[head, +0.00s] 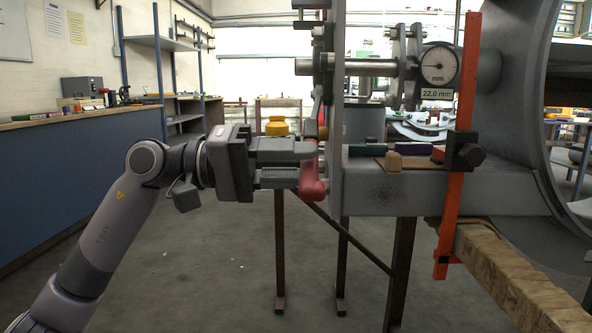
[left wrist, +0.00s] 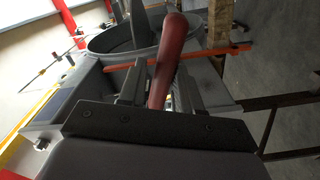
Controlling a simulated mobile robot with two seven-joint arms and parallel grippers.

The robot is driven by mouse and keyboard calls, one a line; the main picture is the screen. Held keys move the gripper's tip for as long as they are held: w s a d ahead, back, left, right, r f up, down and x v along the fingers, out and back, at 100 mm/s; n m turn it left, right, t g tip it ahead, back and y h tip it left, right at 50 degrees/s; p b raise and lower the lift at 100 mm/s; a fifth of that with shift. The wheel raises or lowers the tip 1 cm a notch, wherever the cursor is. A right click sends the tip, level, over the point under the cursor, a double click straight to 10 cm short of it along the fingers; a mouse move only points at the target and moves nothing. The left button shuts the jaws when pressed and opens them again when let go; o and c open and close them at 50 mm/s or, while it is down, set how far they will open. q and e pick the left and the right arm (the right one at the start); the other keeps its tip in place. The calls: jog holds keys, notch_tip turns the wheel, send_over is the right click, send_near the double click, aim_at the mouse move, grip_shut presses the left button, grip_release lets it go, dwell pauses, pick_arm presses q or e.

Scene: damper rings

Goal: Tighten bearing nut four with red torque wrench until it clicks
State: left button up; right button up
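The red torque wrench (head: 313,180) hangs nearly upright at the edge of the grey plate, its rounded handle end low. My left gripper (head: 308,163) reaches it from the left, with its fingers on either side of the handle. In the left wrist view the red handle (left wrist: 168,62) lies between my two fingers (left wrist: 163,88), close against them, and the gripper looks shut on it. The wrench's upper end runs up behind the plate's edge fittings, and the nut it acts on is hidden. I cannot tell which nut is number four. My right gripper is not in view.
A dial gauge (head: 438,65) with a 22.0 mm label stands right of the shaft (head: 345,67). An orange upright bar (head: 459,150) crosses before the grey beam (head: 440,190). A large grey ring (head: 505,110) fills the right. A blue workbench (head: 80,175) stands left; floor between is clear.

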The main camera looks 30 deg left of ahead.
pick_arm(q)
jog(key=shift+r, duration=0.1)
grip_shut()
jog(key=shift+b, duration=0.3)
jog(key=shift+s+a+b, duration=0.2)
jog(key=shift+a+b, duration=0.3)
